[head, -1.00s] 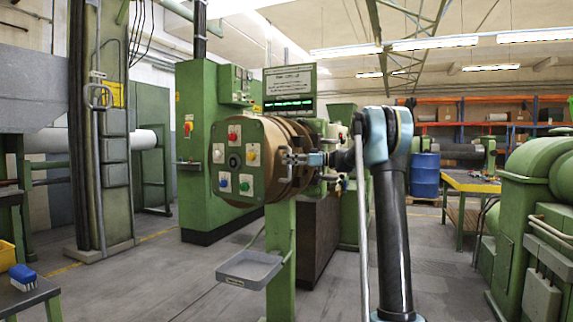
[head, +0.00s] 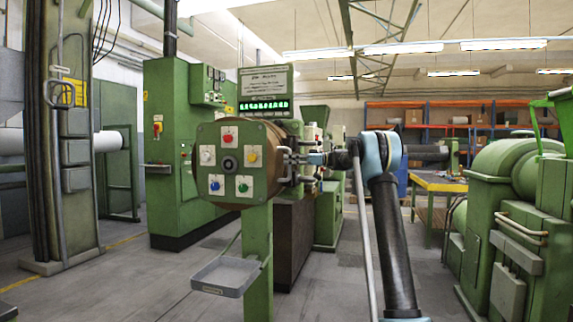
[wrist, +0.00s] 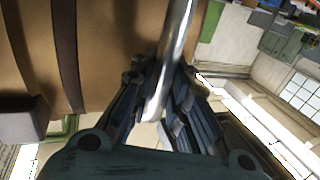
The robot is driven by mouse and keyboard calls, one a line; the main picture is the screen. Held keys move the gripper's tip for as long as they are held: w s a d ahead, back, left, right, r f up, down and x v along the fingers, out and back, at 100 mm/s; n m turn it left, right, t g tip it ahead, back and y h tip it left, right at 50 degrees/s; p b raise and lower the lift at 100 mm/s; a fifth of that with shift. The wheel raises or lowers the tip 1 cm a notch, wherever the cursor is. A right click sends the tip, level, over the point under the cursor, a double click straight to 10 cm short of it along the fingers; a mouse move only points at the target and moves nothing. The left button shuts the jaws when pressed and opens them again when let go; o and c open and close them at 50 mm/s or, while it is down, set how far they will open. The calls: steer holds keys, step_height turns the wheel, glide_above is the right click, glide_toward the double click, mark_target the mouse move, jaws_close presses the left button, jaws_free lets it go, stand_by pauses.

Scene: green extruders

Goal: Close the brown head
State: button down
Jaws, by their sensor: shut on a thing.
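The brown head (head: 268,162) is a thick round drum on the green extruder, left of centre in the head view. Its face carries several coloured buttons and turns towards me. Its brown side also fills the left of the wrist view (wrist: 105,45). My gripper (head: 303,159) is at the right edge of the head. In the wrist view my gripper's dark fingers (wrist: 168,105) are shut around a shiny metal bar (wrist: 178,45) beside the brown surface. The joint between head and extruder is mostly hidden, so I cannot tell any gap.
A green post (head: 258,255) stands under the head, with a grey tray (head: 226,275) on it. A tall green cabinet (head: 170,150) is behind left. Another green machine (head: 515,215) stands close on the right. Grey floor (head: 150,285) is open at front left.

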steer(key=shift+w+d+r+t, duration=0.3)
steer(key=shift+w+d, duration=0.2)
steer(key=shift+d, duration=0.15)
steer(key=c, duration=1.6)
jaws_free()
steer(key=shift+w+a+f, duration=0.1)
steer(key=shift+a, duration=0.1)
steer(key=shift+o, duration=0.3)
steer(key=shift+w+a+f, duration=0.2)
steer(key=shift+w+f, duration=0.4)
steer(key=shift+f, duration=0.05)
steer(key=shift+s+r, duration=0.35)
steer(key=shift+s, duration=0.15)
